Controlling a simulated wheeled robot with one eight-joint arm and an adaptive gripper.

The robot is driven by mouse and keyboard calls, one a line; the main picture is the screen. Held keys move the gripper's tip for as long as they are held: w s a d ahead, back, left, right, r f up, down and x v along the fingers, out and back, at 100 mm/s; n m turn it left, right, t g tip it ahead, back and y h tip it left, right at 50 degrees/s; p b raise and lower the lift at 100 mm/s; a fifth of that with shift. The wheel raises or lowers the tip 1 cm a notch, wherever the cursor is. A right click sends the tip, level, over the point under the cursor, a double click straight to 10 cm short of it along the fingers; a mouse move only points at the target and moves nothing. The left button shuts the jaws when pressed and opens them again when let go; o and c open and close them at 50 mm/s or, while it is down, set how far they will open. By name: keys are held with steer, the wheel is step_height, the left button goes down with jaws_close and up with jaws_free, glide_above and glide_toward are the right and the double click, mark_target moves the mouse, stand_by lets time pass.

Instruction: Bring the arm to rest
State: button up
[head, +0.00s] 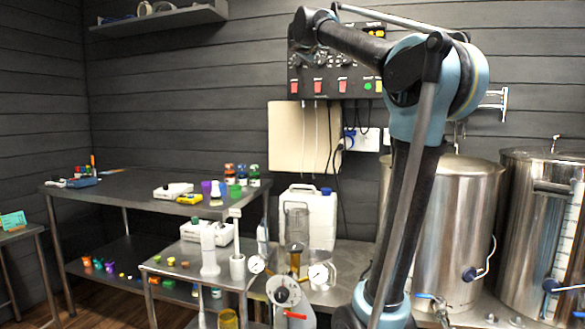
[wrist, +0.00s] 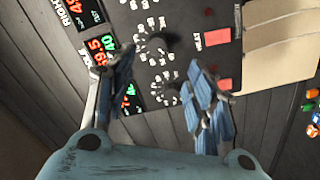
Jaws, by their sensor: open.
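My arm is raised, bent at a high blue-grey joint, with its upper links reaching left near the top of the head view. In the wrist view my gripper (wrist: 165,85) has its two blue-padded fingers spread wide apart with nothing between them. The control panel (wrist: 155,65) on the wall, with its dials and red lit digits, shows behind the fingers, apart from them as far as I can tell. In the head view the panel (head: 318,75) is partly hidden by my arm, and the fingers cannot be made out clearly.
Steel kettles (head: 468,205) stand at the right, close to my arm. A steel table (head: 120,186) with bottles and small boxes stands at the left. A white jug (head: 308,222) and a gauged bottling device (head: 288,292) are in the middle. A wall shelf (head: 160,19) is at upper left.

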steer(key=s+d+f+m+g, duration=0.2)
steer(key=s+d+f+g, duration=0.3)
steer(key=f, duration=0.6)
steer(key=s+d+f+m+g+h, duration=0.15)
steer(key=s+d+f, duration=0.25)
steer(key=s+f, duration=0.55)
steer(key=s+d+f+m+g, duration=0.2)
steer(key=s+d+f+m, duration=0.15)
steer(key=f, duration=1.05)
steer(key=s+a+f+g+y, duration=0.2)
steer(key=s+f, duration=0.7)
steer(key=f, duration=0.4)
steer(key=s+a+f+m+g+y, duration=0.1)
steer(key=s+a+f+g+y, duration=0.1)
steer(key=s+f, duration=0.7)
steer(key=s+a+f+g+y, duration=0.2)
steer(key=s+f, duration=0.7)
steer(key=f, duration=0.7)
steer(key=shift+a+f+y, duration=0.3)
steer(key=shift+a+y, duration=0.25)
steer(key=shift+a, duration=0.1)
steer(key=shift+g, duration=0.25)
steer(key=shift+w+f, duration=0.2)
steer(key=shift+w, duration=0.3)
